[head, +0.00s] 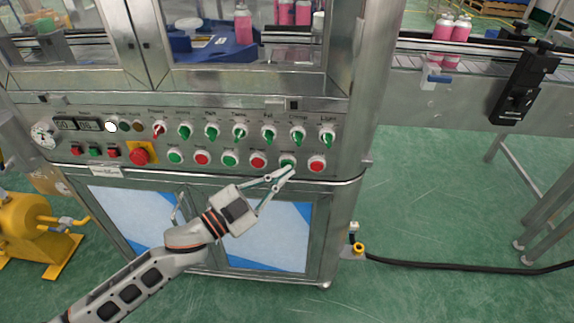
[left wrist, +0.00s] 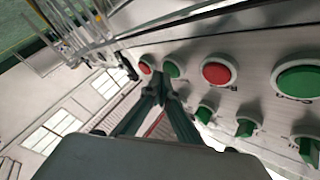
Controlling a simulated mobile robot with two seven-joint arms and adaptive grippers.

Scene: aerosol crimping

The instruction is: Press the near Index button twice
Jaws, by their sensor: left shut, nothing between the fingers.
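My left gripper (head: 290,170) is shut and empty, its fingertips together at the lower row of buttons on the machine's front panel. In the head view the tips overlap the lower edge of a green button (head: 287,162), second from the right in that row. The same green button shows in the left wrist view (left wrist: 172,69), just beyond the fingertips (left wrist: 160,92). I cannot tell whether they touch it. The button labels are too small to read, so which one is Index is unclear. My right gripper is not in view.
Red buttons (head: 316,164) and (head: 258,161) flank the green one closely. Green-handled selector switches (head: 297,138) sit above. A red emergency stop button (head: 139,153) is further left. A conveyor (head: 470,75) carries pink cans at right. The floor right of the cabinet has a black cable.

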